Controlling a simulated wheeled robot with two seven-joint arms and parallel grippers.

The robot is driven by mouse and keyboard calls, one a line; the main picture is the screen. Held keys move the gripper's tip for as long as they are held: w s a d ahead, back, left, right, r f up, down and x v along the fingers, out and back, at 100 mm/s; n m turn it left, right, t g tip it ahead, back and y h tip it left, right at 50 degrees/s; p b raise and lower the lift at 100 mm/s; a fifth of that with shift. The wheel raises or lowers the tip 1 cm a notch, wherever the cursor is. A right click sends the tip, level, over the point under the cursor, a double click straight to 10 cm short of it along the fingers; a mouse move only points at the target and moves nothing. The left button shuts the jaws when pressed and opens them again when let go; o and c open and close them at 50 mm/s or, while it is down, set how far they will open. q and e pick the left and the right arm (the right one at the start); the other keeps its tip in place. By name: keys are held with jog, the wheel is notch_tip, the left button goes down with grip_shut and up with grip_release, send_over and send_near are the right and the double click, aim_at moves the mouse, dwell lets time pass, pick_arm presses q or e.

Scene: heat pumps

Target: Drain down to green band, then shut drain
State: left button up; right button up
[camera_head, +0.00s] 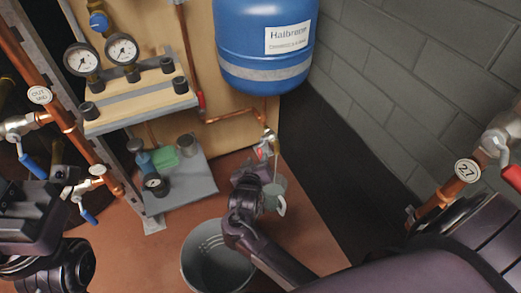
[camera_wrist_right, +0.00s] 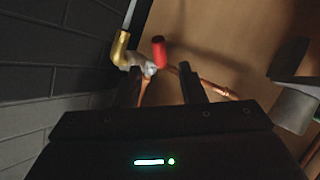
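The drain valve (camera_head: 268,140) sits at the end of a copper pipe below the blue vessel (camera_head: 262,30). My right gripper (camera_head: 264,172) is close below the valve. In the right wrist view, its fingers (camera_wrist_right: 160,85) are apart, with the silver valve body (camera_wrist_right: 148,68) and red handle (camera_wrist_right: 158,50) beyond or between them; contact is unclear. Two round gauges (camera_head: 82,58) (camera_head: 122,49) show needles, but no green band is readable. My left gripper (camera_head: 40,215) is dark at the left edge, its fingers unclear.
A grey metal bucket (camera_head: 212,262) stands on the floor left of my right arm. A block wall (camera_head: 420,90) bounds the right.

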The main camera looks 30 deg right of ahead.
aim_at(259, 154)
jog(key=b+x, duration=0.2)
jog(key=x, duration=0.4)
jog(key=shift+c, duration=0.5)
grip_shut()
